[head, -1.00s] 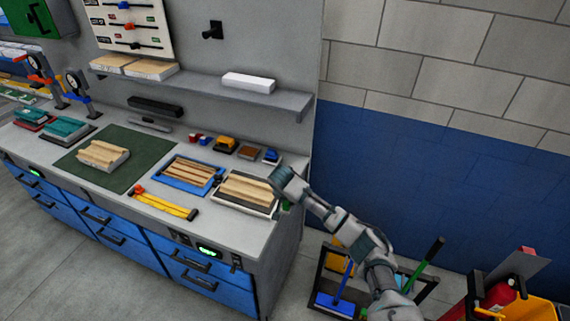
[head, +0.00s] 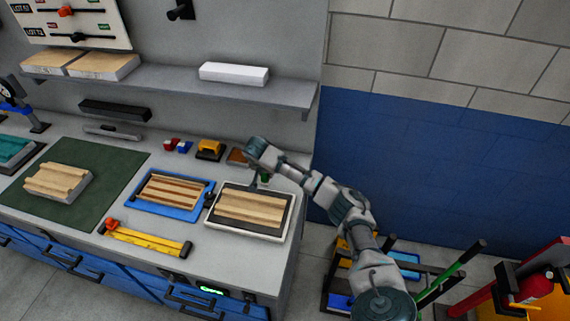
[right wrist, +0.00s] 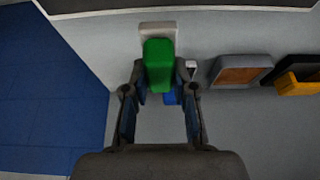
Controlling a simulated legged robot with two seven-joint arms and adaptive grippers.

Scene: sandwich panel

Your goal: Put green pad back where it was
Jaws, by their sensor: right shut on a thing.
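The green pad (right wrist: 158,62) is a small upright-looking block between the fingers of my right gripper (right wrist: 160,78) in the right wrist view, with a pale piece at its far end. My right gripper (head: 262,181) is shut on it. In the head view only a bit of the green pad (head: 265,177) shows, just behind the black-rimmed white tray. The brown pad (right wrist: 240,72) lies on the bench beside the gripper, and it also shows in the head view (head: 237,156). My left gripper is out of view.
The white tray (head: 213,219) and a blue tray (head: 130,203) hold wooden strips. A yellow pad (head: 210,149) and small red and blue blocks (head: 177,145) stand along the back. A shelf (head: 250,95) overhangs the bench. The bench's right edge is close by.

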